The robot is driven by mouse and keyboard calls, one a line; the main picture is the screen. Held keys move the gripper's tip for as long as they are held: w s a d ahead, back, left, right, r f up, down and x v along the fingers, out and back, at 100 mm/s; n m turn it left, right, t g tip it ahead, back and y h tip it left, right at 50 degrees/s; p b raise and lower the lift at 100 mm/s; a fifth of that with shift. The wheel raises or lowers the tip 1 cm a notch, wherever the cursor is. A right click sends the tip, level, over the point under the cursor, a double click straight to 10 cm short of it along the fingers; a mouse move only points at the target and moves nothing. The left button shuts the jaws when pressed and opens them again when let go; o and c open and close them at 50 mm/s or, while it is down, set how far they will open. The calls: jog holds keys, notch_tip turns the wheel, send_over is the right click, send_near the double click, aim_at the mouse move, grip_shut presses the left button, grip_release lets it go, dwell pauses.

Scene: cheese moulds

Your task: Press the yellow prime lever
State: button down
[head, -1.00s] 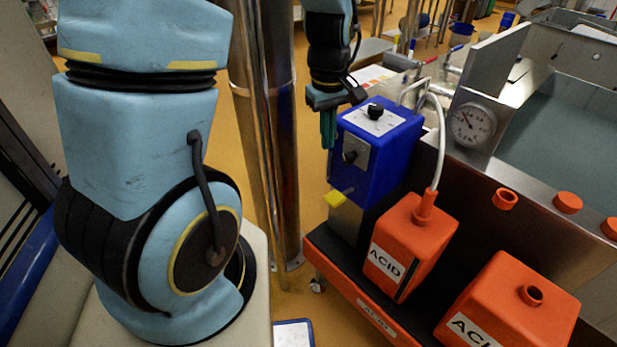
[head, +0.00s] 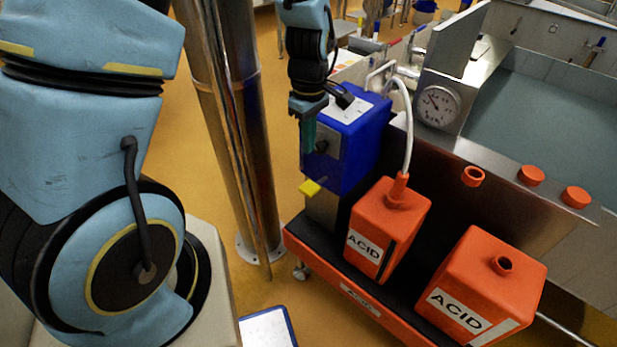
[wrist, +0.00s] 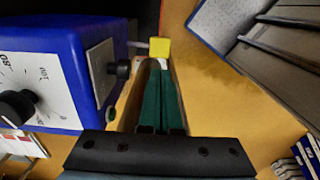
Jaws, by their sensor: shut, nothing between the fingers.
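The yellow prime lever (head: 309,187) is a small yellow paddle on a thin rod, sticking out low from the front of the blue pump box (head: 362,150). In the wrist view the yellow lever (wrist: 159,47) shows just beyond the fingertips, with a gap that I cannot judge exactly. My gripper (head: 308,148) points down in front of the blue box, above the lever. Its green fingers (wrist: 160,65) are together with nothing between them. The box's black front knob (wrist: 122,69) is left of the fingers in the wrist view.
The pump stands on a black-topped cart with two orange acid containers (head: 385,235) (head: 490,285). A white hose (head: 408,130) runs from the pump to the nearer one. A steel post (head: 230,120) stands left of the cart. A steel vat with a gauge (head: 438,105) is behind.

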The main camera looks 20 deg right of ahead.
aim_at(309, 187)
notch_tip(309, 187, down, 12)
jog(key=p, duration=0.2)
jog(key=shift+p, duration=0.35)
jog(key=shift+f, duration=0.1)
